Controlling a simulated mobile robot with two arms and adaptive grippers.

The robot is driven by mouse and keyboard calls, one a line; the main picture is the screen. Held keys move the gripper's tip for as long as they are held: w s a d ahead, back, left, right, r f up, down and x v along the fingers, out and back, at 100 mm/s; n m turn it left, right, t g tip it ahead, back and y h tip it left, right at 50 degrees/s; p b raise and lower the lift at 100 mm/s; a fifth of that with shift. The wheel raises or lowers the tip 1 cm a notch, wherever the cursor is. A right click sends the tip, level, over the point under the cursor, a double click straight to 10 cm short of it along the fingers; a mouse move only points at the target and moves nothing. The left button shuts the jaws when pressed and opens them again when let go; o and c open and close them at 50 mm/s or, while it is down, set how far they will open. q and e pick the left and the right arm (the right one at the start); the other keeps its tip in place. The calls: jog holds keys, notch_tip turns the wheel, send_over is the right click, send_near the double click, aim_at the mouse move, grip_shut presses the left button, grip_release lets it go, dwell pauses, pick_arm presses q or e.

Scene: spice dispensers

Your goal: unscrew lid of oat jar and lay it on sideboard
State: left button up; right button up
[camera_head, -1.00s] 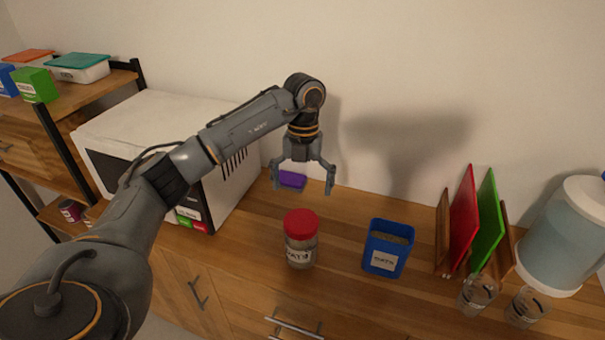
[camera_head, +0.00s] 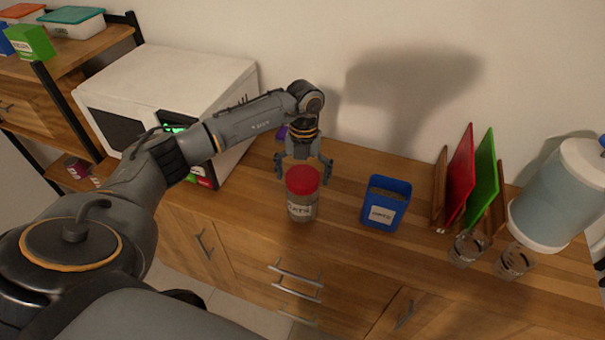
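The oat jar (camera_head: 302,208) stands upright on the wooden sideboard (camera_head: 335,230). It is clear with a white label, and its red lid (camera_head: 302,180) is on top. My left gripper (camera_head: 304,174) is open, fingers pointing down, with one finger to each side of the lid in the picture. It seems to be just behind or above the lid; I cannot tell whether it touches. The gripper appears empty. My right gripper is not in view.
A blue container (camera_head: 386,203) stands right of the jar. Red (camera_head: 459,175) and green (camera_head: 485,180) boards, glasses (camera_head: 468,248) and a large dispenser (camera_head: 560,195) are further right. A white microwave (camera_head: 165,90) is at left. The sideboard between jar and blue container is clear.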

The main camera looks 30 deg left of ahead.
pick_arm(q)
jog(key=c, duration=0.9)
jog(key=shift+s+r+n+p, duration=0.15)
jog(key=shift+n+p, duration=0.45)
jog(key=shift+n, duration=0.3)
jog(key=shift+c, duration=0.2)
jog(key=n+p, duration=0.2)
jog(key=n, duration=0.2)
jog(key=shift+h, duration=0.3)
jog(key=shift+n+t+p, duration=0.3)
jog(key=shift+n+p, duration=0.4)
jog(key=shift+n, duration=1)
